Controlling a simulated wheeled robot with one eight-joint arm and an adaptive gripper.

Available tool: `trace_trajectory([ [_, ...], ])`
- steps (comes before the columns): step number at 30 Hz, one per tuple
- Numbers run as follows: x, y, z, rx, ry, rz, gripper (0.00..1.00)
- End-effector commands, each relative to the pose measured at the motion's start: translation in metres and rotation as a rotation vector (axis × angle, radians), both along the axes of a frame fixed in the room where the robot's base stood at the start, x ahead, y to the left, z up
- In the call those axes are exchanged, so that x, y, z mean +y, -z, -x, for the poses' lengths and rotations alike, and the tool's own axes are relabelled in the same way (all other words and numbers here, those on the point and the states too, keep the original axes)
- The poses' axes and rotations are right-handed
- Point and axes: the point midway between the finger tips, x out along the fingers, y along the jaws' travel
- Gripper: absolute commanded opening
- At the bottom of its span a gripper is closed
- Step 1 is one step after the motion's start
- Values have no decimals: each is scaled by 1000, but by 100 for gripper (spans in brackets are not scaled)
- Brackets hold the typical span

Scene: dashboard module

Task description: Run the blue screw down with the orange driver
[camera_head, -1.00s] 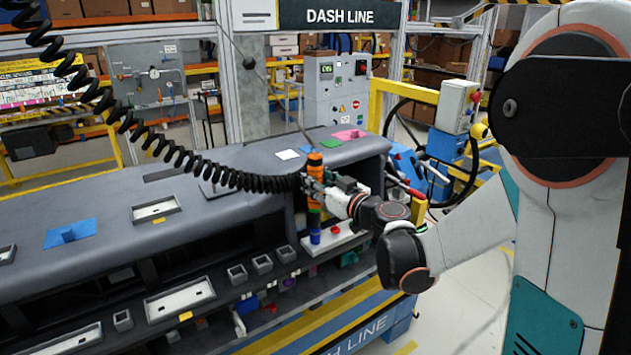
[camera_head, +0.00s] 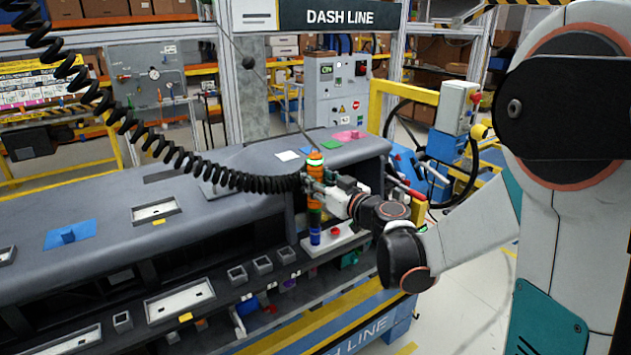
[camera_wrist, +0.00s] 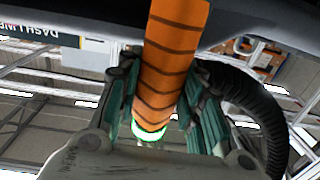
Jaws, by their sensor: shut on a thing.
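The orange driver (camera_head: 315,173) stands upright at the right end of the dashboard module, with a glowing green-white ring near its top. My gripper (camera_head: 314,187) is shut around its body from the right. In the wrist view the driver's orange body (camera_wrist: 175,60) with dark bands runs between my gripper's green fingers (camera_wrist: 160,105), and the ring glows green. The blue screw (camera_head: 315,238) stands below the driver, over a white block. The driver's lower end appears in line with the screw, but I cannot tell exactly how they meet.
A black coiled cable (camera_head: 220,172) runs from the upper left to the driver. The white block (camera_head: 345,238) also carries a red piece (camera_head: 335,230).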

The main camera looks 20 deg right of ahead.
Motion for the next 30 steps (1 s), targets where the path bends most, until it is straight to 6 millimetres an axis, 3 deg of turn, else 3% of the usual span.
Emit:
trace_trajectory([
  [30,-1,-54,-1,0,2,-2,0],
])
